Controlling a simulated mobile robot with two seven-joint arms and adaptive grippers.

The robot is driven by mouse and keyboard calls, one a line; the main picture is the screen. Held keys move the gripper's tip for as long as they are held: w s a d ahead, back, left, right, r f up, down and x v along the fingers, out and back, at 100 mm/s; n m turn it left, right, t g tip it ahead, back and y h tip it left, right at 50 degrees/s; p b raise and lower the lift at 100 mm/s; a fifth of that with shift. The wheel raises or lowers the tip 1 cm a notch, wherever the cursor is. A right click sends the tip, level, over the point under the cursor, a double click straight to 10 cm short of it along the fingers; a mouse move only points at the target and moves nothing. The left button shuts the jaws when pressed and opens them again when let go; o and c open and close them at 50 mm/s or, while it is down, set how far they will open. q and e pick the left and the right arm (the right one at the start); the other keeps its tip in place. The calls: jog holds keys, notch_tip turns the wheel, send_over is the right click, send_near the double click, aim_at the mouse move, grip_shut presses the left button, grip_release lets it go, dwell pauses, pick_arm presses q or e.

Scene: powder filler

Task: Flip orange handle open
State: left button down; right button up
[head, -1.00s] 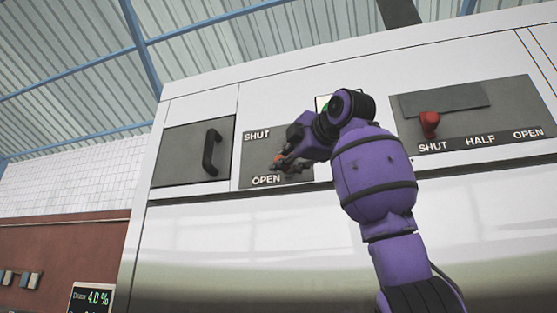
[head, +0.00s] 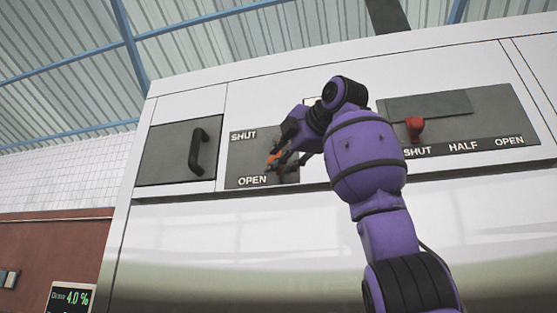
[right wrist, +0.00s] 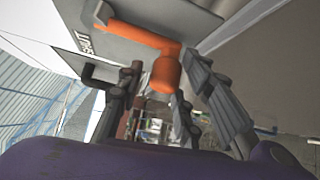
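The orange handle (head: 273,157) is on the grey panel (head: 240,160) marked SHUT above and OPEN below. In the head view it shows in part, near the OPEN end, with my right gripper (head: 279,161) at it. In the right wrist view the orange handle (right wrist: 166,73) is an arm with a round grip sticking out. My right gripper's fingers (right wrist: 163,62) stand apart, one on each side of that grip, with small gaps showing. Part of the panel is hidden by my right gripper. My left gripper is in no view.
A red handle (head: 414,128) sits at SHUT on a SHUT, HALF, OPEN panel (head: 450,106) to the right. A dark door with a black handle (head: 198,151) is on the left. The white cabinet front (head: 230,230) below is smooth and clear.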

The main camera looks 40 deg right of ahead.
jog(key=shift+o, duration=0.2)
jog(key=shift+s+d, duration=0.1)
jog(key=shift+s, duration=0.1)
jog(key=s+a+r, duration=0.1)
jog(key=s, duration=1.1)
